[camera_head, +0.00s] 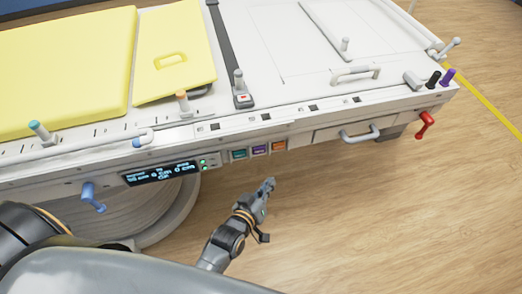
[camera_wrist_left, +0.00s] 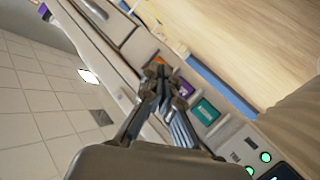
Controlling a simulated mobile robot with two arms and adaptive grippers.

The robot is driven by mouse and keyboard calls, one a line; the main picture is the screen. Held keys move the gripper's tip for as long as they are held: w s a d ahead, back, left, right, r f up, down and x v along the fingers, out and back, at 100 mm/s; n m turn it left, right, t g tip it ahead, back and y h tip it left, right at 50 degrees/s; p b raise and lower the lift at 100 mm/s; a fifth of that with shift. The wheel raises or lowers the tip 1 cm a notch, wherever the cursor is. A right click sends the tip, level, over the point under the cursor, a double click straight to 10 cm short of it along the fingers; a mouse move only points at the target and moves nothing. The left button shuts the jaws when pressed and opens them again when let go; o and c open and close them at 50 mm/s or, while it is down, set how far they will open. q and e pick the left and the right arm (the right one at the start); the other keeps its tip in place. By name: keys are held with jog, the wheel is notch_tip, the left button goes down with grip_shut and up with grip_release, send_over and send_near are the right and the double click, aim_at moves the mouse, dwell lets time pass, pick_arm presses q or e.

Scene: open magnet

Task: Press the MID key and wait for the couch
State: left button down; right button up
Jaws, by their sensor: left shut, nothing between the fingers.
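Three coloured keys sit in a row on the couch's front panel: teal (camera_head: 239,154), purple (camera_head: 260,149) and orange (camera_head: 279,145). Their labels are too small to read, so I cannot tell which says MID. My left gripper (camera_head: 269,183) is shut and empty, in front of and below the purple and orange keys, apparently apart from them. In the left wrist view its fingers (camera_wrist_left: 160,75) cover part of the orange key (camera_wrist_left: 158,61) and lie beside the purple key (camera_wrist_left: 186,89); the teal key (camera_wrist_left: 206,112) is clear. The white couch (camera_head: 285,45) fills the upper view. My right gripper is out of view.
A lit display (camera_head: 160,173) and green lights (camera_head: 203,162) are left of the keys. A blue lever (camera_head: 93,196), a drawer handle (camera_head: 360,134) and a red lever (camera_head: 425,124) stick out from the front. Yellow pads (camera_head: 65,75) lie on top. Floor at right is clear.

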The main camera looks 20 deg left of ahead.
aim_at(259, 150)
pick_arm(q)
jog(key=shift+w+a+b, duration=0.4)
jog(key=shift+w+a, duration=0.45)
jog(key=shift+w, duration=0.35)
jog(key=shift+w+a+b, duration=0.45)
jog(key=shift+w+a, duration=0.35)
jog(key=shift+w, duration=0.45)
jog(key=shift+w+a+b, duration=0.4)
jog(key=shift+w+a, duration=0.45)
jog(key=shift+w, duration=0.35)
jog(key=shift+w+a, duration=0.2)
jog(key=shift+w, duration=0.15)
